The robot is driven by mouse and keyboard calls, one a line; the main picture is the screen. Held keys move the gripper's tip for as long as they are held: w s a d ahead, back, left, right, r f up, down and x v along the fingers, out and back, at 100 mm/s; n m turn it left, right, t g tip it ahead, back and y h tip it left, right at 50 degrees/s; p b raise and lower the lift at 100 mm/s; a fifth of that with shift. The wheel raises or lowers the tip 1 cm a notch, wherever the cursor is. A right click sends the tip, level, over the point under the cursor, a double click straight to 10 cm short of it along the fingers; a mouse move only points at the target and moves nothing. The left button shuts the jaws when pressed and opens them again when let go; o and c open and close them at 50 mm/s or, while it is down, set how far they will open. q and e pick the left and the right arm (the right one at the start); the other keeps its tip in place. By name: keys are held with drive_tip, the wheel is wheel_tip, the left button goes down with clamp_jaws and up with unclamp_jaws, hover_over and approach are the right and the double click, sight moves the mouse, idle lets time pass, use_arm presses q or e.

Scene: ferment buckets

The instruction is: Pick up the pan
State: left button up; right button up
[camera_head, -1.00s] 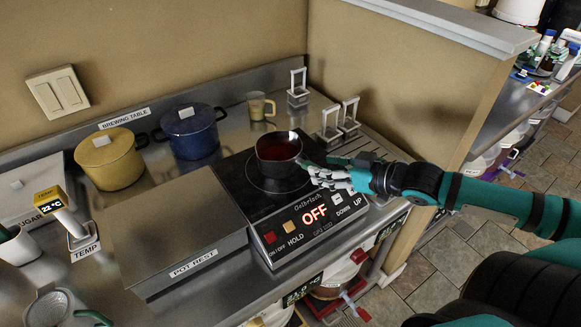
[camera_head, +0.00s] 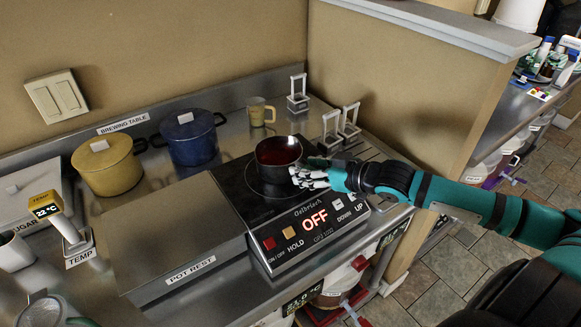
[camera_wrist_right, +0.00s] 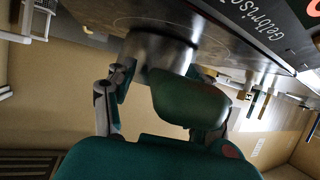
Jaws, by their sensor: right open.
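The pan (camera_head: 279,158) is a small dark saucepan with red liquid in it. It stands upright on the black cooktop. In the right wrist view its metal side (camera_wrist_right: 160,52) shows upside down, with a green handle (camera_wrist_right: 190,100) pointing toward my palm. My right gripper (camera_head: 307,178) is at the pan's right side, over its handle, which it mostly hides in the head view. In the wrist view the open fingers of the gripper (camera_wrist_right: 165,95) stand on either side of the handle. Contact cannot be told. My left gripper is not in view.
The cooktop panel (camera_head: 315,218) reads OFF. A bare metal pot rest (camera_head: 170,235) lies to its left. Yellow (camera_head: 106,168) and blue (camera_head: 190,140) lidded pots and a mug (camera_head: 260,112) stand behind. Wire holders (camera_head: 340,122) stand behind my right gripper. A wall (camera_head: 430,90) rises at the right.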

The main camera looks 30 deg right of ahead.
clamp_jaws()
idle(0.4)
drive_tip(key=shift+r, duration=0.1)
drive_tip(key=shift+w+r, duration=0.1)
drive_tip(key=shift+r, duration=0.1)
drive_tip(key=shift+r, duration=1.1)
drive_tip(key=shift+r+b, duration=0.35)
drive_tip(key=shift+r, duration=0.15)
drive_tip(key=s+a+r+p, duration=0.1)
drive_tip(key=s+a+p, duration=0.5)
drive_tip(key=s, duration=0.8)
drive_tip(key=shift+a+r, duration=0.25)
drive_tip(key=shift+a, duration=0.6)
